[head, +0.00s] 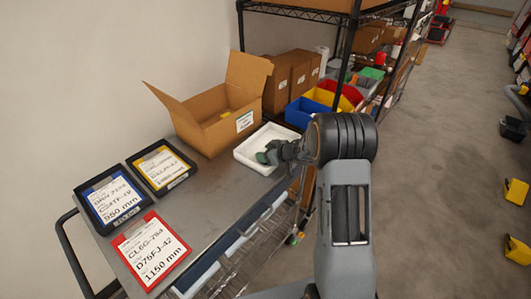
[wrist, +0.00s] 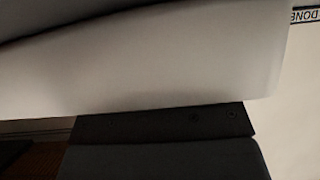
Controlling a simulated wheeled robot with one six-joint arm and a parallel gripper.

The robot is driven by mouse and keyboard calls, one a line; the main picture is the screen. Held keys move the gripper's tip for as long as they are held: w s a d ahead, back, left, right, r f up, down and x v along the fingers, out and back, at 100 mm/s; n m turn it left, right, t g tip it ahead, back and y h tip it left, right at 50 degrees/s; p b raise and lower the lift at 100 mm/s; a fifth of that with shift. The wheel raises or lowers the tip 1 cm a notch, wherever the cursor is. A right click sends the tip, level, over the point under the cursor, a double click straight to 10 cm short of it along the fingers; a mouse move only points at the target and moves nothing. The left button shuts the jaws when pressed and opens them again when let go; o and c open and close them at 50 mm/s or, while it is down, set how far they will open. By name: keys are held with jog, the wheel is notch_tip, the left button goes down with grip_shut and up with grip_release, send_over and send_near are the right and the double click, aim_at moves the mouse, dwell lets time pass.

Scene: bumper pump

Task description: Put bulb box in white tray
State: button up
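The white tray (head: 247,150) sits on the grey cart top, right of an open cardboard box. My gripper (head: 268,154) is over the tray's near right part in the head view, small and partly hidden by my own arm. A dark green piece shows at its tip; I cannot tell whether it is part of the gripper. The wrist view is filled by a pale, smooth surface (wrist: 140,65) close to the camera, with a dark part below it. I cannot tell what the pale surface is. No bulb box can be made out clearly. Whether the fingers are open or shut is not visible.
The open cardboard box (head: 205,133) holds something yellow. Framed blue (head: 112,198), yellow (head: 161,168) and red (head: 150,249) label cards lie on the cart (head: 205,205). Blue (head: 303,113), yellow and red bins stand behind the tray under a black wire shelf. Open floor lies right.

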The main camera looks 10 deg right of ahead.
jog(key=shift+o, duration=1.1)
jog(key=shift+r, duration=0.15)
jog(key=s+d+r+m+t+h, duration=0.1)
jog(key=s+d+r+m+h, duration=0.2)
jog(key=s+d+r+h, duration=0.4)
jog(key=s+d+r+m+t+h, duration=0.1)
jog(key=s+d+r+m+h, duration=0.15)
jog(key=s+r, duration=0.45)
jog(key=s+a+m+g+y, duration=0.1)
jog(key=s+a+g, duration=0.2)
jog(key=s, duration=0.5)
jog(key=s+a+m+g+y, duration=0.1)
jog(key=s+a+g, duration=0.3)
jog(key=s, duration=0.5)
jog(key=a, duration=0.2)
jog(key=shift+a+r, duration=0.15)
jog(key=shift+a, duration=0.15)
jog(key=shift+s, duration=0.1)
